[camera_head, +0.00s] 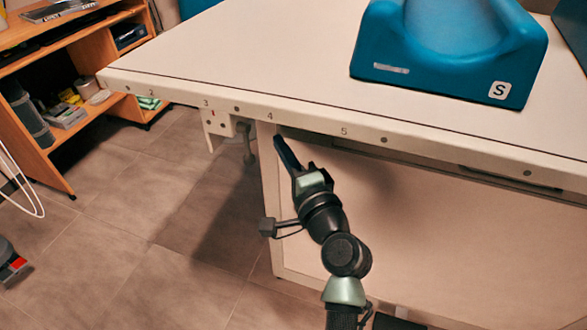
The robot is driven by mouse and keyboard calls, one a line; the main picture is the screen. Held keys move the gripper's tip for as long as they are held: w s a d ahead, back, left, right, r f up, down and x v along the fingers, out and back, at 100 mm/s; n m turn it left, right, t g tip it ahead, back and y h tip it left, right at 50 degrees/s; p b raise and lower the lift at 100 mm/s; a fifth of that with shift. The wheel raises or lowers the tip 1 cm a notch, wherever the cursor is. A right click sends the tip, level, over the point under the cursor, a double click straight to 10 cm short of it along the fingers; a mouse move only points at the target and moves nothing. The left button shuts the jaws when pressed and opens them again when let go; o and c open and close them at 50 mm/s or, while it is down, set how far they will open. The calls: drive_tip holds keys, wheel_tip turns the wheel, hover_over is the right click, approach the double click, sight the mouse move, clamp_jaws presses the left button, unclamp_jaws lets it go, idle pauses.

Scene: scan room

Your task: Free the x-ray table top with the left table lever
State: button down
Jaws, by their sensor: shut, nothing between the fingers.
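The x-ray table top (290,60) is a pale slab with a numbered front edge, lying over a white boxy base (420,230). Under the edge near the number 3 hangs a small white bracket (217,122). Just right of it a grey rod with a rounded end (248,145) hangs down; it looks like the left table lever, but its upper part is hidden. My gripper (281,145) is shut and empty, just below the edge near the number 4. It is to the right of the rod and looks apart from it; the depth between them is unclear.
A blue moulded cushion (450,90) marked S rests on the table top. A dark slot or handle (510,178) shows under the edge at right. An orange wooden shelf unit (60,60) with supplies stands at left. The tiled floor (150,210) between is mostly clear.

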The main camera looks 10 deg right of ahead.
sight(250, 159)
drive_tip(key=shift+s+a+f, duration=0.1)
drive_tip(key=shift+s+a, duration=0.5)
drive_tip(key=shift+a, duration=0.25)
drive_tip(key=shift+s+a, duration=0.6)
drive_tip(key=shift+a, duration=0.25)
drive_tip(key=shift+s+r+p, duration=0.1)
drive_tip(key=shift+r+p, duration=0.1)
drive_tip(key=shift+p, duration=0.8)
drive_tip(key=shift+f+g+p, duration=0.15)
drive_tip(key=shift+g+p, duration=0.15)
drive_tip(key=shift+p, duration=0.15)
